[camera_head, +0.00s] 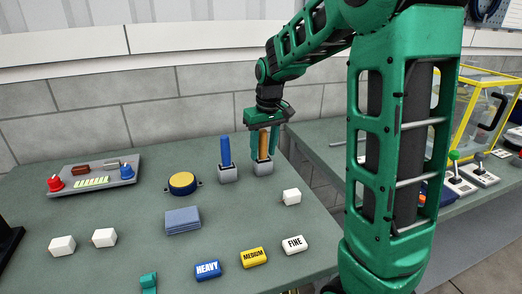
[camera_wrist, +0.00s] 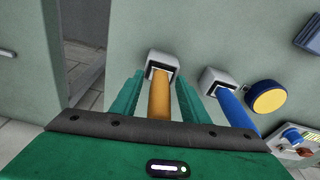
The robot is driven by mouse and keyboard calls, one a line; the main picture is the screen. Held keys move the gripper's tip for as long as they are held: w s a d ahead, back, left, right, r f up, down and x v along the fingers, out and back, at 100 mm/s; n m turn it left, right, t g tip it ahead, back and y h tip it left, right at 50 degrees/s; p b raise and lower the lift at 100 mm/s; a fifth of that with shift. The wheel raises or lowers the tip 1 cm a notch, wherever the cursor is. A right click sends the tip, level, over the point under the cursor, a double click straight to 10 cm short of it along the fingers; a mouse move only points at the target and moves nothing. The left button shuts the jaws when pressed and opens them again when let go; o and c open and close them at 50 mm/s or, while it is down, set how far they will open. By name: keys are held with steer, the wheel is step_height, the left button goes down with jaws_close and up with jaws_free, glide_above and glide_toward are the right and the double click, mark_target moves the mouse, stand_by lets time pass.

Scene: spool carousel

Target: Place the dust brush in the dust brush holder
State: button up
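An orange-brown handle (camera_wrist: 159,98) stands upright in a grey block holder (camera_head: 263,168) near the table's right edge. A blue handle (camera_head: 225,150) stands in a similar grey block holder (camera_head: 228,174) just left of it. No bristles or labels show, so I cannot tell which is the dust brush. My gripper (camera_head: 262,156) points down over the orange-brown handle. In the wrist view, its green fingers stand on either side of the handle with gaps visible, so it is open around it. The handle's lower end is hidden inside the block.
A yellow round button (camera_head: 182,182), a blue-grey stack (camera_head: 183,220), small white blocks (camera_head: 292,197) and HEAVY, MEDIUM and FINE blocks (camera_head: 253,257) lie on the table. A grey tray (camera_head: 93,176) is at the back left. Another table with a yellow-framed box (camera_head: 483,105) stands right.

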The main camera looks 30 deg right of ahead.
steer(key=shift+r, duration=0.1)
step_height(320, 180, up, 12)
steer(key=s, duration=0.2)
steer(key=s+f+m, duration=0.2)
steer(key=s+f, duration=0.2)
steer(key=s, duration=0.6)
steer(key=s+d+f+m+g, duration=0.1)
steer(key=s+f, duration=0.4)
steer(key=s, duration=0.5)
steer(key=s+d+f+m, duration=0.1)
steer(key=s+f+m, duration=0.2)
steer(key=s, duration=0.7)
steer(key=shift+s+d+f+g, duration=0.1)
steer(key=shift+s+f+g, duration=0.1)
steer(key=shift+f, duration=0.3)
steer(key=shift+s+f+g, duration=0.15)
steer(key=shift+f+g, duration=0.05)
steer(key=shift+f, duration=0.3)
